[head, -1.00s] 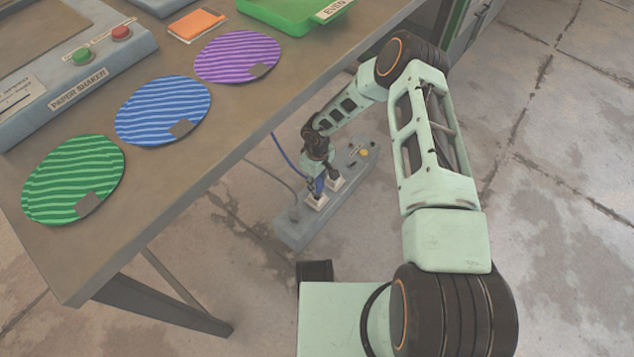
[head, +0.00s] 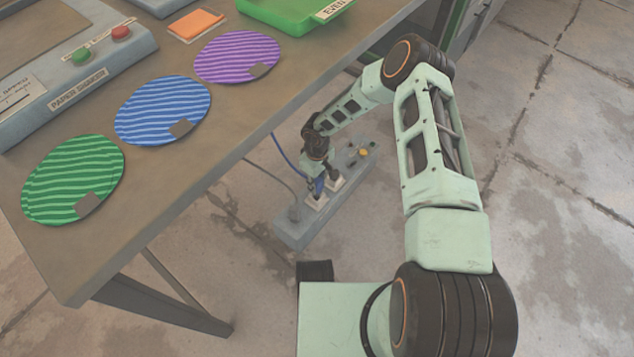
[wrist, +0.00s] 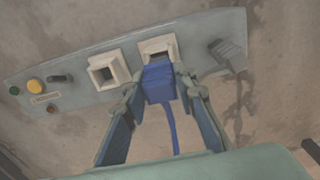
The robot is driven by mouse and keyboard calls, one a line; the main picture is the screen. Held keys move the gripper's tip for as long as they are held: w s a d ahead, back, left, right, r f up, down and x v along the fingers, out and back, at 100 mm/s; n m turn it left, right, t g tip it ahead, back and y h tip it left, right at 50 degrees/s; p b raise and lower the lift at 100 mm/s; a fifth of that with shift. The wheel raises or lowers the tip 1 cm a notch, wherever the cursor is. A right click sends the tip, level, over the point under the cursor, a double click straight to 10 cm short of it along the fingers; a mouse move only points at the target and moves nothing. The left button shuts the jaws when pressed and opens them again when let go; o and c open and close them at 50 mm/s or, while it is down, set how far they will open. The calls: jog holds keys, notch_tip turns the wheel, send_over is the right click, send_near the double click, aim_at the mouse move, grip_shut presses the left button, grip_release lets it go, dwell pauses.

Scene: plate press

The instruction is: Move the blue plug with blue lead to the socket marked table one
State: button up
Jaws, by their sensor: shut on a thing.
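The blue plug (wrist: 159,86) is between the two fingers of my gripper (wrist: 158,80), which is shut on it. Its blue lead (wrist: 172,135) runs down toward the bottom of the wrist view. The plug's front end overlaps the lower edge of one white socket (wrist: 157,46); part of the dark opening shows above it. I cannot tell how far, if at all, it is inserted. A second white socket (wrist: 108,70) to the left is empty. In the head view, my gripper (head: 318,186) is low over the grey socket strip (head: 296,236). No socket marking is readable.
A grey plug (wrist: 229,53) with a grey lead sits at the strip's right end in the wrist view. Yellow and green buttons (wrist: 34,86) are at the other end. The table (head: 190,215) overhangs close by on the left, carrying striped plates (head: 163,110). Floor on the right is clear.

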jog(key=shift+f+b, duration=1.7)
jog(key=shift+f, duration=0.45)
jog(key=o, duration=1.2)
jog(key=shift+o, duration=0.2)
jog(key=shift+r, duration=0.1)
notch_tip(320, 180, up, 12)
jog(key=shift+f, duration=0.1)
